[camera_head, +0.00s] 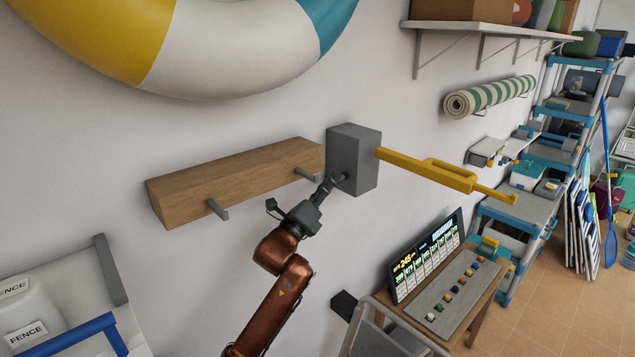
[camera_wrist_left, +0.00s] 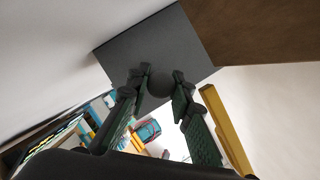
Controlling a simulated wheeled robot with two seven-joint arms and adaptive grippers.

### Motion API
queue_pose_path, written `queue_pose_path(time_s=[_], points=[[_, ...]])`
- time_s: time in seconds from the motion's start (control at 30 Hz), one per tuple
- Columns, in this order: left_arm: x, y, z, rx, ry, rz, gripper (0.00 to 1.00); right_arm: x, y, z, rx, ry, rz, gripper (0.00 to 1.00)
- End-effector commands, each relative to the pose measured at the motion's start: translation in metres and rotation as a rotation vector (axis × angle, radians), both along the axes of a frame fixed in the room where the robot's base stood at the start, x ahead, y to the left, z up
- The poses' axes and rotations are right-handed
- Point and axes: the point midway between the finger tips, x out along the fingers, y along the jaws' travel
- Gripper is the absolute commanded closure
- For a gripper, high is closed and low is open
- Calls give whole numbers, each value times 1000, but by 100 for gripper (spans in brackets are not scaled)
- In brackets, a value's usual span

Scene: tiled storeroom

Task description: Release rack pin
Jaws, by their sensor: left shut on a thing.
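A grey block (camera_head: 362,150) is fixed to the wall at the right end of a wooden rail. A yellow arm (camera_head: 415,165) with a slot and an upturned tip sticks out from the block to the right. My left gripper (camera_head: 337,182) is at the lower left of the block. In the left wrist view, my left gripper (camera_wrist_left: 160,88) is shut on a dark round knob, apparently the rack pin (camera_wrist_left: 159,80), against the grey block face (camera_wrist_left: 185,38). The yellow arm (camera_wrist_left: 225,128) passes right of the fingers. The pin is hidden by the gripper in the head view. My right gripper is out of view.
The wooden rail (camera_head: 235,180) has two grey pegs. A lit scoreboard (camera_head: 428,255) and button panel (camera_head: 458,294) sit on a small table below right. A ring float (camera_head: 220,50) hangs above. Blue shelving (camera_head: 540,190) stands at right.

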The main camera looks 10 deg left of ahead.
Motion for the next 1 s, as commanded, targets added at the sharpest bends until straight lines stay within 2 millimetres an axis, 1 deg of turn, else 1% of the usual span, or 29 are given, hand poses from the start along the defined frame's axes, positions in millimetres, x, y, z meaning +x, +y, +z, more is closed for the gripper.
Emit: queue_pose_path(time_s=[0.13, 0.27, 0.3, 0.53, 1.0], points=[[0, -1, -1, 0, 1, -2, 100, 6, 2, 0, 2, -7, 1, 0], [0, -1, -2, 0, 2, -1, 100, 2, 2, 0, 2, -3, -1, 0], [0, -1, -2, 0, 2, -1, 78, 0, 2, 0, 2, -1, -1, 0], [0, -2, -1, -1, 1, -3, 62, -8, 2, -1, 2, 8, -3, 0], [0, 1, -1, -2, 0, 2, 62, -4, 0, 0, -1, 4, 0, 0]])
